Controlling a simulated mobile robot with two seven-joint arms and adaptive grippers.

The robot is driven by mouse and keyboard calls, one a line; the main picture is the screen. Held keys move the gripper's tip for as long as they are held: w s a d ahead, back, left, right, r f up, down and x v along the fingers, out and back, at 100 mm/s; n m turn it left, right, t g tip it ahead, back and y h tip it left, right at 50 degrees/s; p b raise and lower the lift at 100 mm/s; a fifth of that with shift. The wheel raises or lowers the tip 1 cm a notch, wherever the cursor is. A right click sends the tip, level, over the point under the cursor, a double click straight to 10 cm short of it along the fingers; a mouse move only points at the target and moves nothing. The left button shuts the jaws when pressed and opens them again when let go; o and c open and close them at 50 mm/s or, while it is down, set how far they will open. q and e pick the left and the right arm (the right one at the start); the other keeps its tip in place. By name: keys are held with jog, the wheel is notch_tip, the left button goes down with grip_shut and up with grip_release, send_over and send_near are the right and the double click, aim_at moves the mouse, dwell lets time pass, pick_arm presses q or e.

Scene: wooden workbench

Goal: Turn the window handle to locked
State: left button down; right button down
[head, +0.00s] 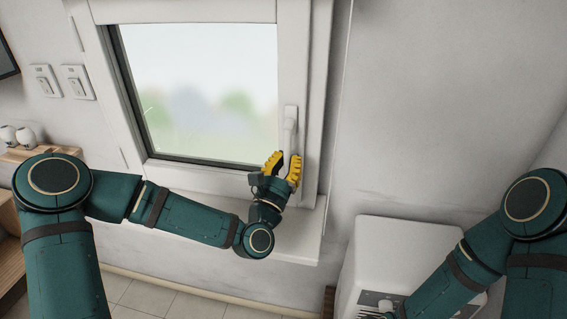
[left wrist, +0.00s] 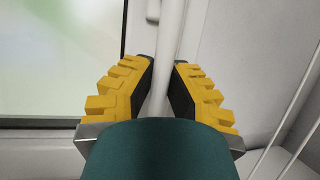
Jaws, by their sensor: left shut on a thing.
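The white window handle (head: 289,130) is on the right side of the white window frame (head: 292,60). Its grip hangs downward from its base plate. My left gripper (head: 283,165) has yellow fingers on both sides of the lower part of the handle and is shut on it. In the left wrist view the handle (left wrist: 168,60) runs between the two dark finger pads, and its lower end is hidden behind my own green wrist part. My right arm comes in at the lower right of the head view; its gripper is not visible there.
The window sill (head: 305,235) lies below my left gripper. A white box-like appliance (head: 385,250) stands at the lower right, near my right arm. Wall switches (head: 46,80) and a wooden shelf (head: 12,154) with white cups are on the left. The wall right of the window is bare.

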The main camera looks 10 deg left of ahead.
pick_arm(q)
jog(key=shift+d, duration=0.1)
dwell(0.3)
jog(key=c, duration=0.9)
grip_release()
jog(key=shift+r, duration=0.1)
jog(key=shift+s, duration=0.15)
jog(key=v, duration=0.7)
jog(key=shift+s, duration=0.15)
jog(key=shift+f, duration=0.25)
